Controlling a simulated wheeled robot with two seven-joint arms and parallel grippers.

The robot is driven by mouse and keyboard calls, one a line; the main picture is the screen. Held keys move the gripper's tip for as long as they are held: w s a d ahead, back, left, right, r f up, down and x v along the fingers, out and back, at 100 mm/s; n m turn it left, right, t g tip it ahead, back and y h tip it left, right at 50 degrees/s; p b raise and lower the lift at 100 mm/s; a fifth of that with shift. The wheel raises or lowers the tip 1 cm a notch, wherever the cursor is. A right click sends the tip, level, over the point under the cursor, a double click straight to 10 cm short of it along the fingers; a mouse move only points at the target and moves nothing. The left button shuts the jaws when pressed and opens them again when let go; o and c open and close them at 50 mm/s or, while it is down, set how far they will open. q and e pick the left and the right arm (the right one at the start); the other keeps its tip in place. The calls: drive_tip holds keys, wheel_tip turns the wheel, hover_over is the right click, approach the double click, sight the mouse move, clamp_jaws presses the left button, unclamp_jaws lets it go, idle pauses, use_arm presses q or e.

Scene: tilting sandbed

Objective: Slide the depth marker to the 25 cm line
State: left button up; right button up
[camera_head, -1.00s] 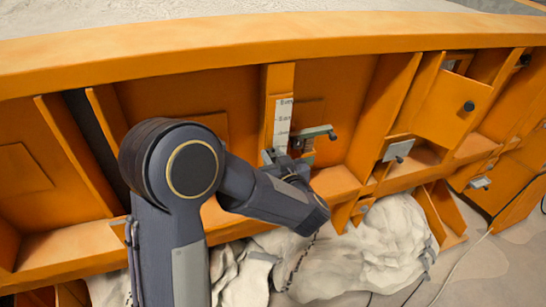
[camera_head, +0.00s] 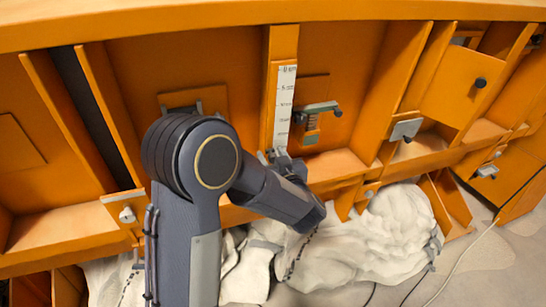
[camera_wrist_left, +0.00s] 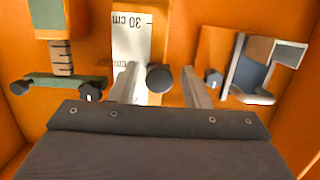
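The white depth scale (camera_head: 284,105) runs down an orange upright on the tank wall. It also shows in the left wrist view (camera_wrist_left: 132,42), upside down, with a "30 cm" label and a second, partly hidden "cm" label. A dark round knob (camera_wrist_left: 160,78), apparently the depth marker's, sits in front of the scale beside that second label, whose number I cannot read. My left gripper (camera_head: 273,156) is at the visible lower part of the scale. In the wrist view my left gripper (camera_wrist_left: 160,87) is open, its fingers either side of the knob with gaps. My right gripper is not in view.
A grey-green spring bracket (camera_head: 318,109) projects just right of the scale. A latch plate (camera_head: 406,129) and an orange door with a black knob (camera_head: 480,83) are further right. White sacks (camera_head: 370,235) lie below. Orange ribs stand along the wall.

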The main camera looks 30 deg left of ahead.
use_arm(q)
drive_tip(key=b+v, duration=0.1)
drive_tip(key=v, duration=0.6)
drive_tip(key=shift+s+d, duration=0.25)
drive_tip(key=shift+d, duration=0.05)
idle(0.4)
drive_tip(key=s+d+r+m+t+h, duration=0.1)
drive_tip(key=s+d+m+h, duration=0.6)
drive_tip(key=h, duration=1)
drive_tip(key=s+f+g, duration=0.3)
drive_tip(key=s, duration=0.6)
drive_tip(key=s+f+m+g, duration=0.1)
drive_tip(key=s+f+g, duration=0.3)
drive_tip(key=s, duration=0.5)
drive_tip(key=shift+h, duration=0.3)
